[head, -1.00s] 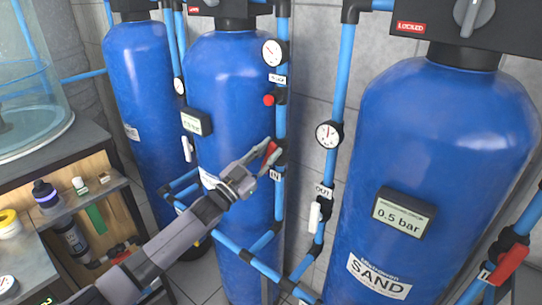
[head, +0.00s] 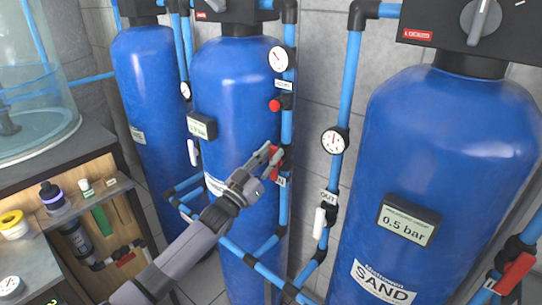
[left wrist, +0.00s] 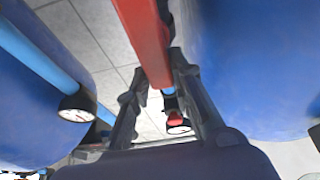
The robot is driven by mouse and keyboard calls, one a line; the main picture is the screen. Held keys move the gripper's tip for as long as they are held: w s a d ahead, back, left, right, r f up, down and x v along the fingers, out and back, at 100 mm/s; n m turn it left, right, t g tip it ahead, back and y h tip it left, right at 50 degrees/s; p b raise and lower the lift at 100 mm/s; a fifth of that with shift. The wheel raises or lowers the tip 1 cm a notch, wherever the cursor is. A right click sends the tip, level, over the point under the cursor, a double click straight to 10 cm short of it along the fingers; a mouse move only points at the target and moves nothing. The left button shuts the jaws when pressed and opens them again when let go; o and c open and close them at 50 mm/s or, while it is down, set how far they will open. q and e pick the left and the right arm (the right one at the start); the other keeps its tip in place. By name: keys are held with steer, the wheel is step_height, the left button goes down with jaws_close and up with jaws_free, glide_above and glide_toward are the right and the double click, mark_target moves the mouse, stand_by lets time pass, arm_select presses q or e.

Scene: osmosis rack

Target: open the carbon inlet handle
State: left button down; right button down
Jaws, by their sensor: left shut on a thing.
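The carbon inlet handle is a red lever (head: 275,151) on the light-blue pipe at the right of the middle blue tank (head: 235,95), by a partly covered label. My left gripper (head: 271,157) reaches it from the lower left and is shut on it. In the left wrist view the long red handle (left wrist: 147,40) runs down between the two fingers (left wrist: 160,72). The fingers hide part of the handle and its valve in the head view. My right gripper is not in view.
A pressure gauge (head: 282,59) and a red knob (head: 275,105) sit above on the same pipe. A white OUT handle (head: 319,222) hangs on the pipe to the right. The SAND tank (head: 450,130) stands at the right, a cluttered shelf (head: 118,186) at the left.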

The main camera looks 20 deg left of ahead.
arm_select(q)
steer(key=shift+y, duration=0.3)
steer(key=c, duration=1.4)
jaws_free()
steer(key=v, duration=1.2)
steer(key=shift+a, duration=0.1)
